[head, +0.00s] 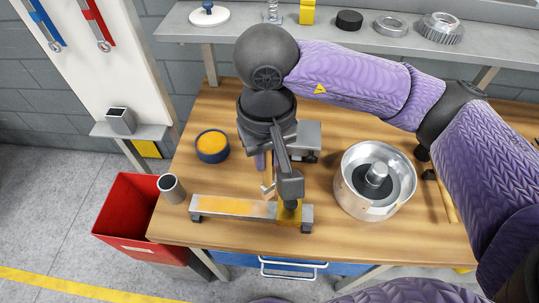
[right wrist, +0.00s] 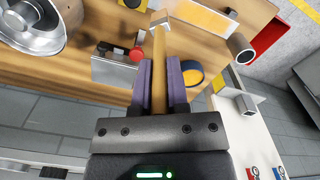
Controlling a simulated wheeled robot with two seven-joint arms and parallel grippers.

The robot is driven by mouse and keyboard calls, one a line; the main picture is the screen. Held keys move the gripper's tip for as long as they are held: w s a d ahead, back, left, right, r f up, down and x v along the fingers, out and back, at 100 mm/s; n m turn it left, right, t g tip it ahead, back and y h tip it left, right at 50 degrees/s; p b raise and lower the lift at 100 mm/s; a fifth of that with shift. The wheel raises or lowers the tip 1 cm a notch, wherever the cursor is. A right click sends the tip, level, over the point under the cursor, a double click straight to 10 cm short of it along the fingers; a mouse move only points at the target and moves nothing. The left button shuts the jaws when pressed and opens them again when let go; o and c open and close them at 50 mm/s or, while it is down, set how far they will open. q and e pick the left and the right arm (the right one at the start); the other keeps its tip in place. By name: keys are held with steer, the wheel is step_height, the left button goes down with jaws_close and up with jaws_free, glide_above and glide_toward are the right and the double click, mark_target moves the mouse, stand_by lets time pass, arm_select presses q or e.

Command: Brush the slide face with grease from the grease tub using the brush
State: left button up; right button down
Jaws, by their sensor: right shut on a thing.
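The slide (head: 182,208) is a grey metal bar across the front of the wooden bench. Its upper face carries yellow-orange grease over much of its length, and it also shows in the right wrist view (right wrist: 233,35). My right gripper (right wrist: 160,70) is shut on the wooden handle of the brush (right wrist: 159,45). In the head view the gripper (head: 264,170) is above the bench, with the pale brush end close to the slide; contact cannot be told. The blue grease tub (head: 212,147), with yellow-orange grease inside, stands behind the slide. My left gripper is out of view.
A silver round housing (head: 347,200) stands right of the slide. A grey cup (head: 171,188) is at the bench's left edge, above a red bin (head: 128,215). A grey device with a red button (right wrist: 136,55) sits behind the gripper. A shelf (head: 235,30) with parts runs along the back.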

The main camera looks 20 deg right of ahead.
steer(key=shift+r+p, duration=0.35)
steer(key=shift+r, duration=0.55)
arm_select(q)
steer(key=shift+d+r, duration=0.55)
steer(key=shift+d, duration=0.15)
arm_select(e)
steer(key=shift+r, duration=0.15)
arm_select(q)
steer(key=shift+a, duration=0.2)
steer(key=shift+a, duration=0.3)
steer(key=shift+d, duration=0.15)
